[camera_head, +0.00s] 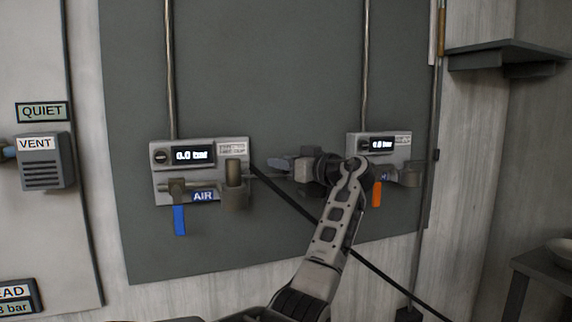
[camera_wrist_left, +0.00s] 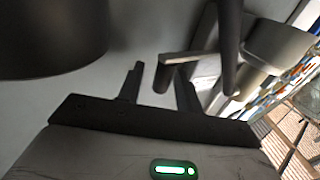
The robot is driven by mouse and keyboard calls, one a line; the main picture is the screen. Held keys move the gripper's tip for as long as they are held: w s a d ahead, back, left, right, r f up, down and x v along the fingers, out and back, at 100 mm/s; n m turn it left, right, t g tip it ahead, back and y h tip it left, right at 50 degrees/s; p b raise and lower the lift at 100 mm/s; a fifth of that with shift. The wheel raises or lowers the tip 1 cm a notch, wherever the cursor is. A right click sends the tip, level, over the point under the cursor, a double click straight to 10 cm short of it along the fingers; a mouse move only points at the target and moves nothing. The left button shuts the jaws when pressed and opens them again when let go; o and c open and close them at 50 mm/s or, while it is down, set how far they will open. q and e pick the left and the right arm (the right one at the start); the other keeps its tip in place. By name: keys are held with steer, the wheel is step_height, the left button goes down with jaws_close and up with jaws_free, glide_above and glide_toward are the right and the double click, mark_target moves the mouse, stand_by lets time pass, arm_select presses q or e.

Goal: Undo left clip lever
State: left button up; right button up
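The left panel (camera_head: 165,150) carries a 0.0 bar display, a blue lever (camera_head: 179,220) hanging down and a grey round coupling (camera_head: 234,180) at its right. The clip lever is too small to single out in the head view. My left gripper (camera_head: 279,164) is right of this coupling, pointing left at it. In the wrist view the two dark fingers (camera_wrist_left: 158,88) stand apart, with a short grey bar (camera_wrist_left: 185,66) just beyond them, possibly the clip lever; contact cannot be told. A dark cylinder (camera_wrist_left: 50,35) fills the upper left there. My right gripper is not in view.
A right panel (camera_head: 390,142) with a display and an orange lever (camera_head: 376,194) sits close behind my left wrist. A black hose (camera_head: 290,200) runs from the left coupling down to the right. A shelf (camera_head: 505,56) juts out at upper right.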

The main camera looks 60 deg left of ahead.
arm_select(q)
steer(key=shift+f, duration=0.1)
steer(key=shift+w+d, duration=0.15)
steer(key=shift+d, duration=0.05)
steer(key=b+v, duration=0.1)
steer(key=v, duration=1.4)
steer(key=shift+d, duration=0.25)
steer(key=shift+w, duration=0.1)
